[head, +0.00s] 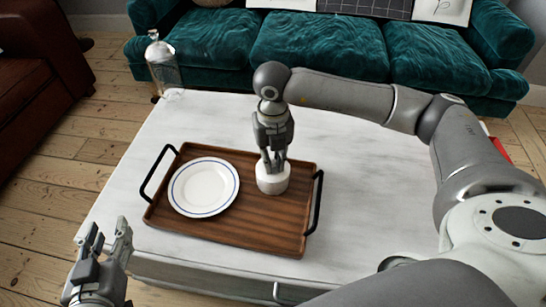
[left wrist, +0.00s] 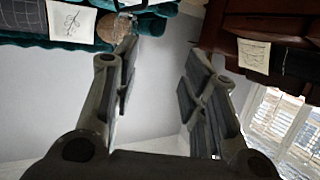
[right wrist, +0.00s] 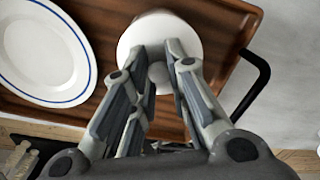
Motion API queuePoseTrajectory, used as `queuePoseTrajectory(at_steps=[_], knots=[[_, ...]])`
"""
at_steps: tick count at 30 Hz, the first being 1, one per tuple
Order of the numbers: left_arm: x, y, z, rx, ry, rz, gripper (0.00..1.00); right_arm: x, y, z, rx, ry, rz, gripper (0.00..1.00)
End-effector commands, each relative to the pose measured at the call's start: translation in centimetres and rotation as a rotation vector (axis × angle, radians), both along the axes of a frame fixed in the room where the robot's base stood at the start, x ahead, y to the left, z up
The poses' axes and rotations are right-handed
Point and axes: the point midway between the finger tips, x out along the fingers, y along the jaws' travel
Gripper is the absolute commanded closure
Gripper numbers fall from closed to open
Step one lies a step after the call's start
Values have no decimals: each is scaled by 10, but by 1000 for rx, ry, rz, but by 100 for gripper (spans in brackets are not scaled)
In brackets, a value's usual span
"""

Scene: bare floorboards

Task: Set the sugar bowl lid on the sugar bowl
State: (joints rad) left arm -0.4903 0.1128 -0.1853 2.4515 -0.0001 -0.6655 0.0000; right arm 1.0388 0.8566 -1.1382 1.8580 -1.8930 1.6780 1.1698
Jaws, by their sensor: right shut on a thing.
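The white sugar bowl (head: 272,186) stands upright on the right part of the wooden tray. My right gripper (head: 272,162) points down over it from above. In the right wrist view its fingers (right wrist: 160,62) are closed around the small round knob of the white sugar bowl lid (right wrist: 140,38). The lid is over the bowl and hides its opening. I cannot tell whether the lid touches the rim or hangs just above it. My left gripper (head: 107,234) is open and empty off the table's near left side; its spread fingers show in the left wrist view (left wrist: 160,60).
The brown tray (head: 225,232) with black handles lies on a white marble table (head: 360,215). A white plate with a blue rim (head: 204,187) sits on the tray's left part. A teal sofa (head: 330,45) is behind.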

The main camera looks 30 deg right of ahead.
Motion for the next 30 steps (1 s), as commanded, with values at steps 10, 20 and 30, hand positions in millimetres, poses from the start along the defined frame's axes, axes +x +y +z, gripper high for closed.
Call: queuePoseTrajectory(at_steps=[10, 20, 30], knots=[[2, -2, 5, -9, -31, -3, 60, 0, 0, -2, 0, 0, 0, 100], [3, -3, 9, -17, -61, -5, 60, 0, 0, -4, 0, 0, 0, 100], [5, -5, 15, -25, -90, -8, 60, 0, 0, -6, 0, 0, 0, 76]])
